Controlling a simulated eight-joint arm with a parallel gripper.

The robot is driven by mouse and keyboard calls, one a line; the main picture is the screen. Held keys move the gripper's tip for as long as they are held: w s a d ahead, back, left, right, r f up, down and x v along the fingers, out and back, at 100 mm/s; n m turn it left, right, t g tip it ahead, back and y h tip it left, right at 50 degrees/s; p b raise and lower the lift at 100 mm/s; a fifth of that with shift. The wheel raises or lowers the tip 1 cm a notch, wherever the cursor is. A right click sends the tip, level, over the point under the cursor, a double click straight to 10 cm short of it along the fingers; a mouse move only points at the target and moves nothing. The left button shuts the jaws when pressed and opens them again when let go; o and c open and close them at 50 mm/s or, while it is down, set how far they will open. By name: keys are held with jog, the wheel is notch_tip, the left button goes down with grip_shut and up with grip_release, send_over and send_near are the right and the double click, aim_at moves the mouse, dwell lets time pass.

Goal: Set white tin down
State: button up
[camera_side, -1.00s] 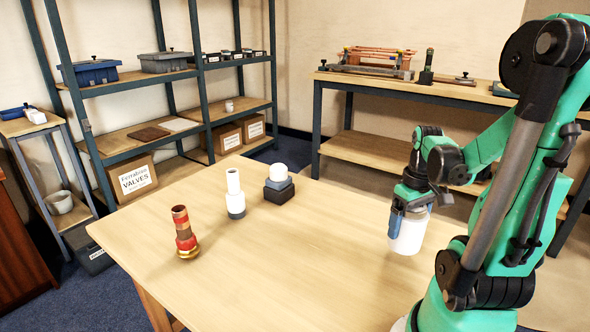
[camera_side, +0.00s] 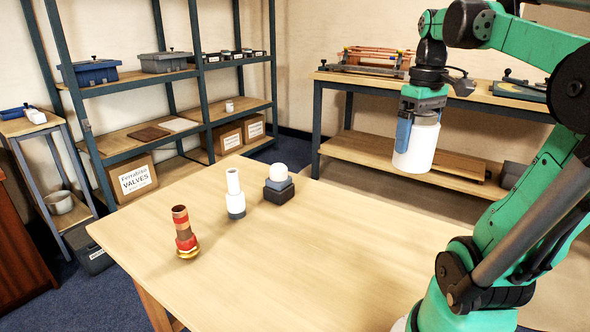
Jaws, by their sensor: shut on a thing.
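My gripper (camera_side: 424,112) is shut on the white tin (camera_side: 416,148). The tin is a plain white cylinder, held upright below the gripper with a blue finger along its left side. The tin hangs in the air, well above table height in the picture, in front of the rear bench's lower shelf. Its top is hidden by the gripper. The wooden table (camera_side: 285,265) lies lower down and to the left.
On the table stand a red-and-copper fitting (camera_side: 184,232), a white stacked fitting (camera_side: 234,195) and a dark block with a white round top (camera_side: 278,183). The table's middle and right are clear. A bench (camera_side: 470,95) and shelving (camera_side: 150,85) stand behind.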

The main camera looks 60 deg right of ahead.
jog(key=w+a+n, duration=0.5)
jog(key=w+n, duration=0.2)
jog(key=w, duration=0.5)
jog(key=w+a+n, duration=0.4)
jog(key=w+n, duration=0.3)
jog(key=w, duration=0.5)
jog(key=shift+n, duration=0.4)
jog(key=shift+a+f, duration=0.2)
jog(key=shift+f, duration=3.15)
jog(key=shift+a+f, duration=0.15)
jog(key=shift+f, duration=3.25)
jog(key=shift+a+f, duration=0.2)
jog(key=shift+f, duration=3.15)
jog(key=shift+w+f, duration=0.1)
jog(key=shift+f, duration=0.1)
jog(key=o, duration=1.3)
jog(key=shift+r, duration=0.15)
